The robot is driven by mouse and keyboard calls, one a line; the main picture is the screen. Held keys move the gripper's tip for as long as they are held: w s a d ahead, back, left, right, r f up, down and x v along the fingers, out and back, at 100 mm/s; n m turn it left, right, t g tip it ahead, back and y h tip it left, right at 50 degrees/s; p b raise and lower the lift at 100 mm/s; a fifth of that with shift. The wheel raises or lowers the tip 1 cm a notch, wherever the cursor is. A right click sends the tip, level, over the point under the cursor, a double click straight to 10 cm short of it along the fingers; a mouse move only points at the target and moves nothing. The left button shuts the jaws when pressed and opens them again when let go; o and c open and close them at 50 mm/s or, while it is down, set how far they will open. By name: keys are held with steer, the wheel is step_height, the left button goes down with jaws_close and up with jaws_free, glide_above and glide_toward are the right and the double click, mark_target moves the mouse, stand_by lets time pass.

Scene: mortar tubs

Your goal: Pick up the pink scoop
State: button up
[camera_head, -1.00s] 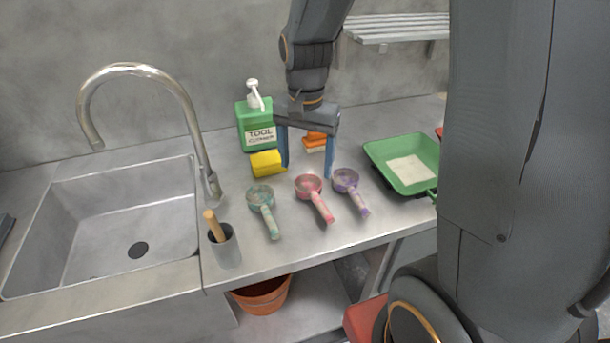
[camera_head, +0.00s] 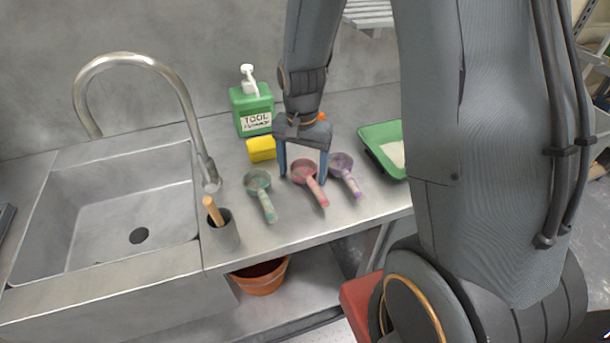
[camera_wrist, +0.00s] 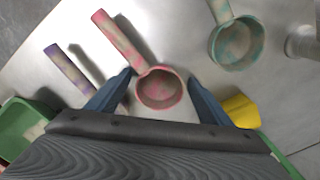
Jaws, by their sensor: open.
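The pink scoop (camera_head: 309,180) lies on the steel counter between a teal scoop (camera_head: 259,190) and a purple scoop (camera_head: 345,173), its handle pointing toward the counter's front edge. My gripper (camera_head: 303,179) is open and points down, with its blue fingers on either side of the pink scoop's bowl. In the wrist view the pink scoop's round bowl (camera_wrist: 160,89) sits between the two fingertips, and nothing is held. The left fingertip is very close to where the bowl meets the handle; I cannot tell whether it touches. The purple scoop (camera_wrist: 72,71) is partly hidden behind that finger.
A yellow sponge (camera_head: 261,149) and a green cleaner bottle (camera_head: 251,106) stand behind the scoops. A green tray (camera_head: 377,137) is at right, partly behind my arm. A grey cup with a wooden handle (camera_head: 224,232) stands beside the sink (camera_head: 100,215).

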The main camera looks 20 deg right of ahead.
steer(key=shift+c, duration=0.3)
steer(key=c, duration=1.1)
steer(key=shift+c, duration=0.2)
steer(key=shift+r, duration=0.15)
